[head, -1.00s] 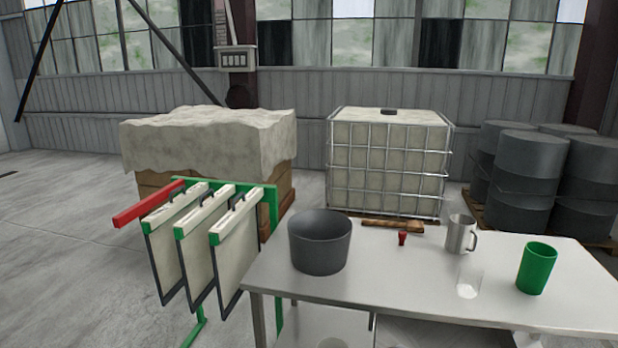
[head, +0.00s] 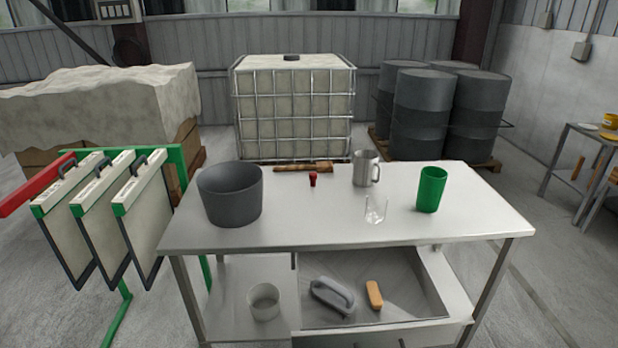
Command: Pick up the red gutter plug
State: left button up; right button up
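The red gutter plug (head: 312,179) is a small red piece standing on the white table (head: 330,222), near the table's back edge. It stands just in front of a long brown wooden-looking piece (head: 290,168) and between a dark grey pot and a metal mug. Nothing touches it that I can see. Neither of my grippers shows in the head view.
On the table are the dark pot (head: 230,205), metal mug (head: 366,170), clear glass (head: 376,210) and green cup (head: 432,190). A rack with hanging panels (head: 90,200) stands left. A caged tank (head: 294,105) and drums (head: 440,110) stand behind.

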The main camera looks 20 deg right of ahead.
aim_at(313, 176)
jog(key=i+j+z, duration=0.15)
jog(key=i+j, duration=0.3)
jog(key=i+j+z, duration=0.2)
jog(key=i+j, duration=0.2)
jog(key=j, duration=0.25)
